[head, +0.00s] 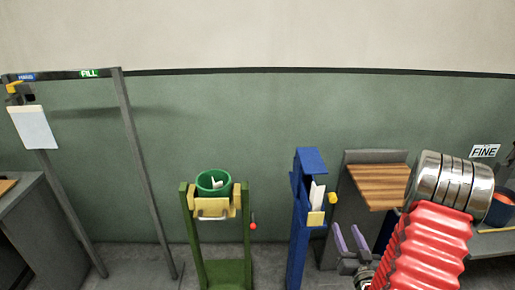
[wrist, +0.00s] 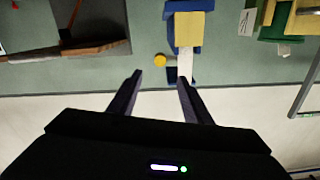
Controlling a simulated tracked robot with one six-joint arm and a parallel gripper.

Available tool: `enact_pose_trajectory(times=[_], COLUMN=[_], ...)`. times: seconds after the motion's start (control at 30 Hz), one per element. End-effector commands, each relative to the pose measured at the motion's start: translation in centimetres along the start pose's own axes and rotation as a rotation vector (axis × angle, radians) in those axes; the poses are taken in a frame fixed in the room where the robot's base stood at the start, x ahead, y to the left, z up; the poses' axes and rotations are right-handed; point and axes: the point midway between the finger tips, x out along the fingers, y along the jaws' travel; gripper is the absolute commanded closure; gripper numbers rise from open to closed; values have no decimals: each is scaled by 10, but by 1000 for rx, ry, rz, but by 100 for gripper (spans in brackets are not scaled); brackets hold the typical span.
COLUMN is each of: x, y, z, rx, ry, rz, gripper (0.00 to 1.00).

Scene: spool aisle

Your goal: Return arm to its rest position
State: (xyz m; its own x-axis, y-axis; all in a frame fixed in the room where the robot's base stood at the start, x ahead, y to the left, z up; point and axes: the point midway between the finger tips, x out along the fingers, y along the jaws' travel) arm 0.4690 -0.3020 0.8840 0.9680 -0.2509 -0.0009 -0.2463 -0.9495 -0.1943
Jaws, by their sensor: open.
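My arm's red ribbed sleeve and silver rings rise at the right of the head view and hide part of what is behind. I cannot tell how far the fingers are from the blue stand.
The blue stand carries a white piece (head: 317,195) and a yellow knob (head: 333,198). A green stand (head: 188,225) holds a green bucket (head: 214,183). A grey frame (head: 140,165) stands left. A wooden shelf (head: 378,185) is close by my arm. The wall (head: 270,120) above is clear.

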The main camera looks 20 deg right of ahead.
Motion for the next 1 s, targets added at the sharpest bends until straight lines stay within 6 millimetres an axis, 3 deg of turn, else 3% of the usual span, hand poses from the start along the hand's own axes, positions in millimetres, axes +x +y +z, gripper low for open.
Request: enact_pose_trajectory(times=[0.13,0.27,0.5,0.63,0.83,1.0], x=[0,-1,-18,-34,-56,-73], y=[0,5,27,40,51,52], z=[4,23,88,115,133,134], rx=[-5,-14,-27,-36,-56,-77], ry=[-18,-93,-362,-507,-700,-845], rz=[2,20,108,162,229,273], gripper=[55,55,55,55,55,55])
